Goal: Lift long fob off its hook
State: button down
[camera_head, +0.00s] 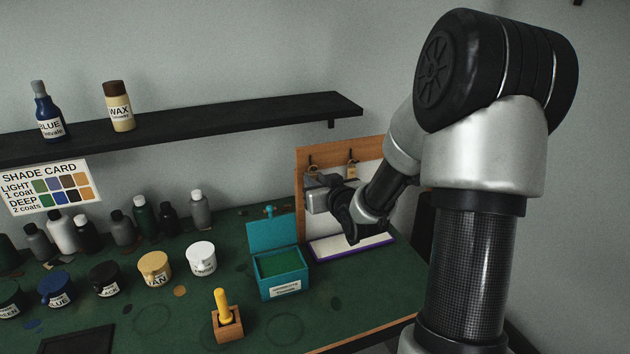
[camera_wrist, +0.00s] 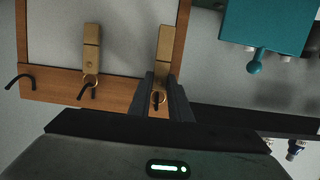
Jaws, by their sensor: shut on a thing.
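My gripper (camera_wrist: 165,88) is shut on a brass-coloured fob (camera_wrist: 165,45) at the hook board in the wrist view. This fob looks longer than the other one, though the fingers partly cover it. Its ring (camera_wrist: 158,97) still shows around a dark hook (camera_wrist: 155,104). The other, shorter-looking fob (camera_wrist: 91,50) hangs on the middle hook (camera_wrist: 87,92), beside my fingers and apart from them. In the head view my gripper (camera_head: 312,185) is at the left part of the board, and the other fob (camera_head: 351,171) hangs to its right.
A third hook (camera_wrist: 20,80) is empty. The wood-framed board (camera_head: 301,205) stands on the green bench. An open teal box (camera_head: 281,275) and a purple-edged tray (camera_head: 350,247) lie below. A dark shelf (camera_head: 230,122) runs along the wall. Paint pots and bottles stand at left.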

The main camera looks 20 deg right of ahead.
jog(key=shift+s+r+p, duration=0.2)
jog(key=shift+s+r, duration=0.2)
jog(key=shift+s, duration=0.3)
jog(key=shift+s+r+p, duration=0.15)
jog(key=shift+s+r, duration=0.2)
jog(key=shift+s, duration=0.35)
jog(key=shift+s, duration=0.1)
jog(key=shift+p+v, duration=0.35)
jog(key=shift+v, duration=2.15)
